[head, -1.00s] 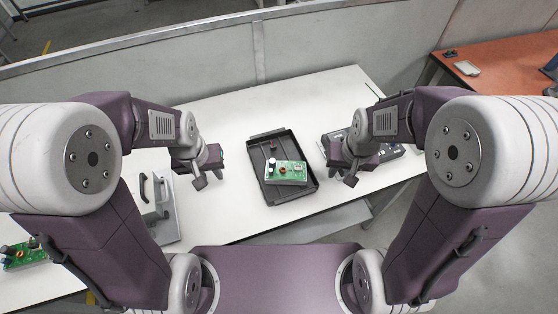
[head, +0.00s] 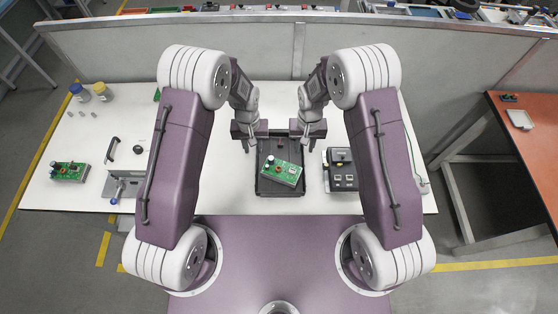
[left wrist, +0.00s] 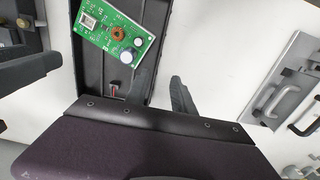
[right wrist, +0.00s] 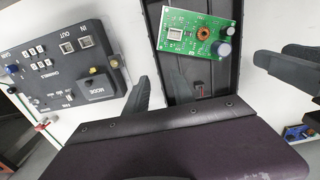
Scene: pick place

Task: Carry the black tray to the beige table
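The black tray (head: 264,187) lies flat on the white table (head: 232,205) in front of me, with a green circuit board (head: 282,173) in it. My left gripper (head: 249,142) is at the tray's far left corner; its fingers (left wrist: 160,92) are apart, one over the tray and one outside its side wall. My right gripper (head: 309,142) is at the far right corner. In the right wrist view one finger (right wrist: 140,95) is outside the tray wall; the other is hard to pick out against the dark tray. Neither gripper visibly holds the tray. No clearly beige table shows.
An orange-brown table (head: 525,150) stands at the right across a floor gap. A black control box (head: 341,170) sits close right of the tray. A grey metal fixture (head: 123,186) and another circuit board (head: 69,171) are left. A grey partition (head: 200,60) runs behind.

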